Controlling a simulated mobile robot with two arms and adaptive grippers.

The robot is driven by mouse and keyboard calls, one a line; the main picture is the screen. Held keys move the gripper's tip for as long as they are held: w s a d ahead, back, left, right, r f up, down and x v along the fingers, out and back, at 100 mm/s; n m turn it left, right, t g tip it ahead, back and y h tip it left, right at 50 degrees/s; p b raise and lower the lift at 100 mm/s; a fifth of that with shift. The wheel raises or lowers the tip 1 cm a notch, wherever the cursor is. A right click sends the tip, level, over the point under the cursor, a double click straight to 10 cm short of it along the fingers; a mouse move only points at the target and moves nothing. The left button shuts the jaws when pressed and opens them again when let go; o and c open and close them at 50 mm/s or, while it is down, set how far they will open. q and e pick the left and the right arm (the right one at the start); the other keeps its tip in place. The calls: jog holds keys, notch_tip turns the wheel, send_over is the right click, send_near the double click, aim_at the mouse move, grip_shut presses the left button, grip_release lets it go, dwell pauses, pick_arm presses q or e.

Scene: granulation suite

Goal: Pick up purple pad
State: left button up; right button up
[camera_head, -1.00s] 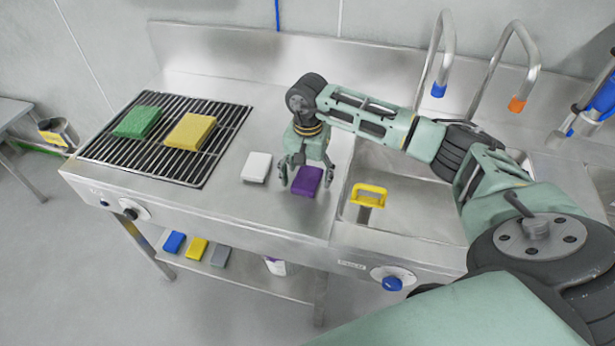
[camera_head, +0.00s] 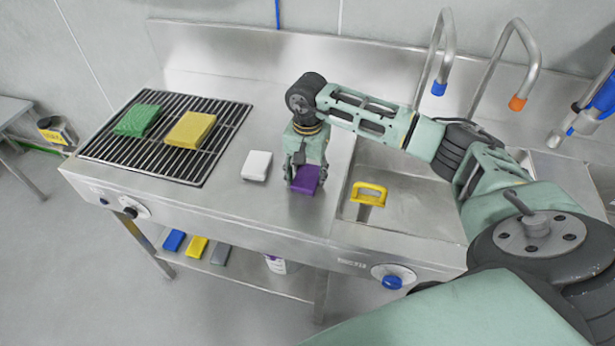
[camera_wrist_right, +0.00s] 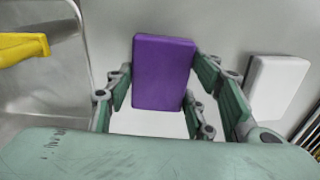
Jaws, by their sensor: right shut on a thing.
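The purple pad (camera_head: 306,181) is a small flat block on the steel counter, between the white pad and the sink. It also shows in the right wrist view (camera_wrist_right: 164,75), between the fingers. My right gripper (camera_head: 304,178) comes down over it from above and is shut on its two sides. I cannot tell whether the pad is clear of the counter. My left gripper is not in view.
A white pad (camera_head: 257,166) lies close on the left. A green pad (camera_head: 137,121) and a yellow pad (camera_head: 190,130) rest on the black rack (camera_head: 150,159). The sink (camera_head: 410,212), with a yellow-handled thing (camera_head: 369,192), is on the right.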

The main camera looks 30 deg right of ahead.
aim_at(307, 175)
jog(key=shift+r, duration=0.1)
jog(key=shift+w+r+b, duration=0.1)
jog(key=shift+r+b, duration=0.3)
jog(key=shift+r, duration=0.15)
notch_tip(307, 175, up, 3)
jog(key=shift+f+b, duration=0.15)
jog(key=shift+b, duration=0.5)
jog(key=s+d+r+b, duration=0.3)
jog(key=s+d+r, duration=0.2)
jog(key=d, duration=0.5)
notch_tip(307, 175, up, 2)
jog(key=shift+s+d+r, duration=0.1)
jog(key=shift+s+d, duration=0.15)
jog(key=o, duration=0.7)
jog(key=shift+c, duration=0.2)
jog(key=c, duration=0.5)
